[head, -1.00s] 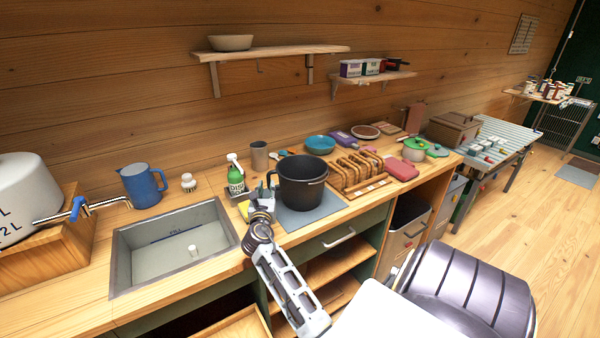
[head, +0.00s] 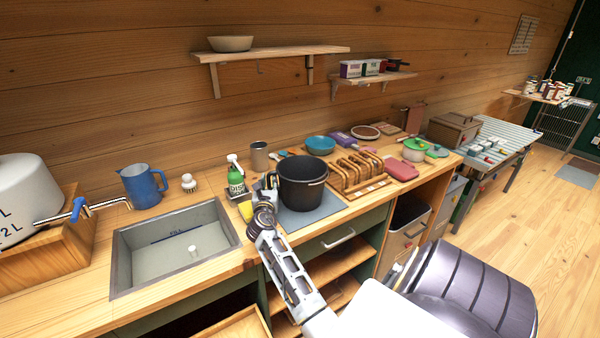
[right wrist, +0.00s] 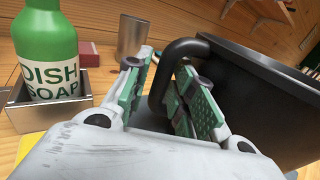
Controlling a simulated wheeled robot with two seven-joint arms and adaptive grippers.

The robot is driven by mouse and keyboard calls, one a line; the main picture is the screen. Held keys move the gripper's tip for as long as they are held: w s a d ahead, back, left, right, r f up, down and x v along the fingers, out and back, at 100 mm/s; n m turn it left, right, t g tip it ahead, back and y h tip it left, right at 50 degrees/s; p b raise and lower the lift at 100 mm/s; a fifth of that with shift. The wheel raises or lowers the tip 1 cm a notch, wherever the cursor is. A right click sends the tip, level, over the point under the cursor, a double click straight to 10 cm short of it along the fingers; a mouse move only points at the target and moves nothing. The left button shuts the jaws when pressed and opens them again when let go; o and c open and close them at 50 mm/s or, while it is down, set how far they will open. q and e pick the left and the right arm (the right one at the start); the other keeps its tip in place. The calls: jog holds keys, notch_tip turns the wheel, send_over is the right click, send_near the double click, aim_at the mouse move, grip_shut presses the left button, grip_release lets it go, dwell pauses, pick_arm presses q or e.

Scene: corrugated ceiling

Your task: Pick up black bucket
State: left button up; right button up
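The black bucket (head: 302,187) stands upright on a grey mat (head: 318,218) on the wooden counter, right of the sink. My right gripper (head: 268,186) is at the bucket's left side in the head view. In the right wrist view the bucket (right wrist: 262,95) fills the right side, and its curved black handle (right wrist: 163,88) lies between the two green-padded fingers of my right gripper (right wrist: 165,95). The fingers are apart, with visible gaps around the handle. My left gripper is out of view.
A green dish soap bottle (right wrist: 46,50) in a metal holder (right wrist: 50,103) stands left of the right gripper. A metal cup (head: 259,156) is behind. A wooden rack (head: 357,172) stands right of the bucket. The sink (head: 172,248) is at left.

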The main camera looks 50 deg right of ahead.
dwell(0.3)
grip_shut()
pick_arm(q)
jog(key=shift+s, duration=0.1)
pick_arm(e)
jog(key=shift+r, duration=0.2)
